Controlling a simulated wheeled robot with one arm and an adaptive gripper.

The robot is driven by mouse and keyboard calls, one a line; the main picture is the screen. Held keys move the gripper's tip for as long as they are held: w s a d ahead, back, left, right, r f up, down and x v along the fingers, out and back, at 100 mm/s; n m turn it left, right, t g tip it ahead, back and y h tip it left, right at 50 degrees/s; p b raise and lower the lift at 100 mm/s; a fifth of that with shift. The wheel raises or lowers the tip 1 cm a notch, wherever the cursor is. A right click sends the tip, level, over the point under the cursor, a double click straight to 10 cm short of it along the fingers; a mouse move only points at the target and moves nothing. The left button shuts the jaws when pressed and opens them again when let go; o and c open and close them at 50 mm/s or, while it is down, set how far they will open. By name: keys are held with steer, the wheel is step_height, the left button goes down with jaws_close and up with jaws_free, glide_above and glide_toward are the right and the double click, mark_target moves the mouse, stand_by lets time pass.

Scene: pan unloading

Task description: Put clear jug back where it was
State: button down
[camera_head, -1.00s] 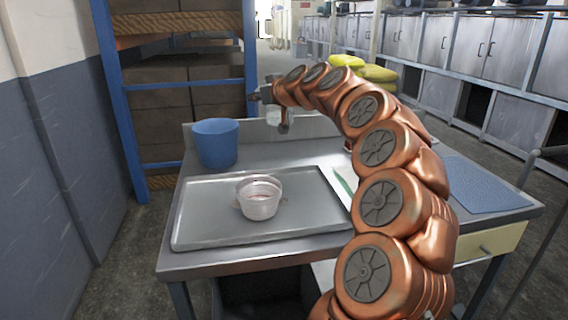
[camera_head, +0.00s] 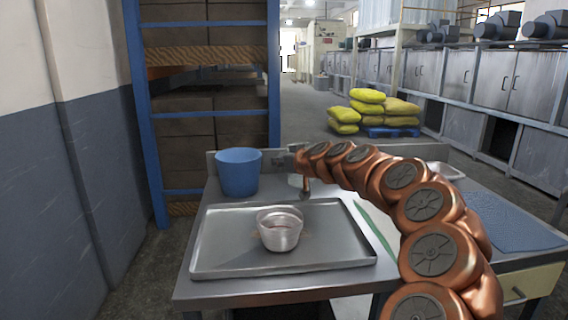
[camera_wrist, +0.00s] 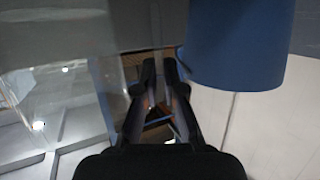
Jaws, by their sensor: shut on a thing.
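My gripper (camera_head: 287,161) is over the back of the metal table, just right of a blue bucket (camera_head: 239,174). The clear jug (camera_head: 295,181) shows only as a faint, see-through shape under it, partly behind my arm. In the wrist view my fingers (camera_wrist: 158,70) are close together, shut on the jug, whose clear wall (camera_wrist: 108,90) shows to their left. The exact grip point is dark and unclear. The bucket also fills the upper right of the wrist view (camera_wrist: 236,45). I cannot tell whether the jug touches the table.
A metal tray (camera_head: 220,258) lies at the table's front left. A clear round tub (camera_head: 279,230) with something reddish stands on it. A green strip (camera_head: 376,228) lies right of the tray, and a blue mat (camera_head: 515,228) is at the right. A blue-framed rack (camera_head: 145,120) stands behind.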

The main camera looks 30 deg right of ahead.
steer(key=shift+f, duration=0.3)
steer(key=c, duration=1.3)
jaws_free()
steer(key=shift+r, duration=0.15)
steer(key=shift+s, duration=0.15)
steer(key=v, duration=1.1)
steer(key=shift+s+d+r, duration=0.1)
steer(key=shift+s+r, duration=0.05)
steer(key=shift+s, duration=0.2)
steer(key=shift+w+r, duration=0.1)
steer(key=shift+w, duration=0.05)
